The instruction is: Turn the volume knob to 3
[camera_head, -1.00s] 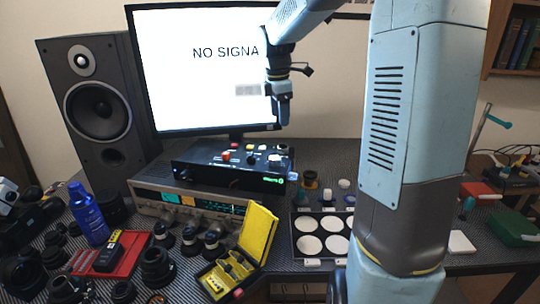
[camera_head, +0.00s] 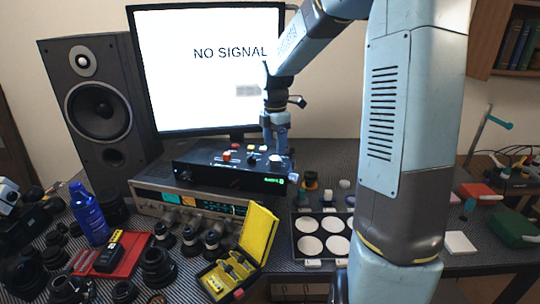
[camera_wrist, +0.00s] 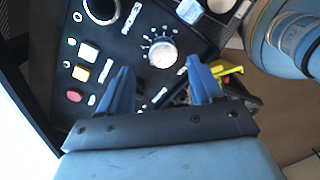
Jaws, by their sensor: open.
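The volume knob (camera_wrist: 162,54) is a round, pale knob with a ring of scale marks, on the top panel of a black box (camera_head: 215,176). Its pointer and the scale numbers are too small to read. My gripper (camera_wrist: 159,66) is open, with one blue finger on either side of the knob in the wrist view. I cannot tell whether the fingers are level with the knob or still above it; no contact shows. In the head view my gripper (camera_head: 277,148) points down over the right end of the box.
The box rests on a silver receiver (camera_head: 150,200). The monitor (camera_head: 190,70) stands close behind. A yellow case (camera_head: 257,235) lies open in front.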

